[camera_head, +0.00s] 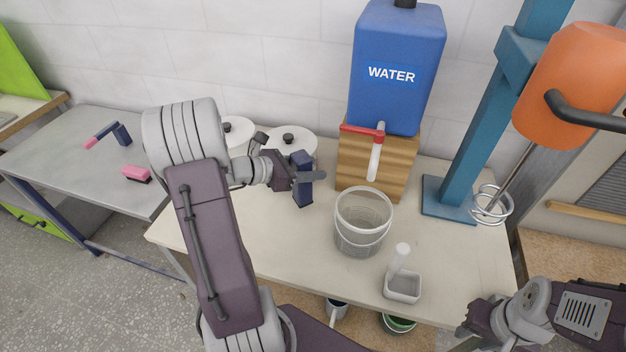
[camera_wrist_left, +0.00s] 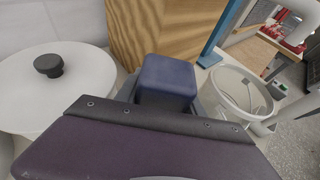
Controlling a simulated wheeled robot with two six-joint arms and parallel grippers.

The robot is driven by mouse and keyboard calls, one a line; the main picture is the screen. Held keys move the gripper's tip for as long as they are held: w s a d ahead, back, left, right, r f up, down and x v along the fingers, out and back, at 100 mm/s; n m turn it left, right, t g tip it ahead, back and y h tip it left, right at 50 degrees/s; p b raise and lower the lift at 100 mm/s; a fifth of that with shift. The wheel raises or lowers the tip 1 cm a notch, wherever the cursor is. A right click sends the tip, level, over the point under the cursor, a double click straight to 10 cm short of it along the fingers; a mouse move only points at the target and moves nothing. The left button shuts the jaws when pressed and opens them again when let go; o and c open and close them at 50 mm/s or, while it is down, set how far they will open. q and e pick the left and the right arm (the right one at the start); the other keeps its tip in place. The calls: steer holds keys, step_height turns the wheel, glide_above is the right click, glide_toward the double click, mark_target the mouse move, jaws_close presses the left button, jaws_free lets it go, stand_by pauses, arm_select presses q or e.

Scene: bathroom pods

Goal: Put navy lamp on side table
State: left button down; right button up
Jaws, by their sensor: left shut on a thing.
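My left gripper (camera_head: 306,178) is shut on a navy block-shaped thing, which I take for the navy lamp (camera_head: 304,196). The lamp is upright over the back-left part of the cream table, its lower end showing below the fingers. I cannot tell whether it touches the tabletop. In the left wrist view, the lamp's flat navy end (camera_wrist_left: 168,78) shows beyond the dark gripper body. A grey table (camera_head: 62,148) on the left appears to be the side table. My right gripper (camera_head: 468,328) is at the lower right, partly cut off, its opening unclear.
The grey table holds a navy-and-pink tool (camera_head: 120,134) and a pink brush (camera_head: 136,174), with bare surface around.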

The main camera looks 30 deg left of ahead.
arm_select(q)
step_height(320, 180, down, 3)
steer(key=shift+d+f, duration=0.1)
steer(key=shift+w+f, duration=0.15)
steer(key=shift+b, duration=0.35)
steer(key=shift+f, duration=0.2)
steer(key=c, duration=0.7)
jaws_free()
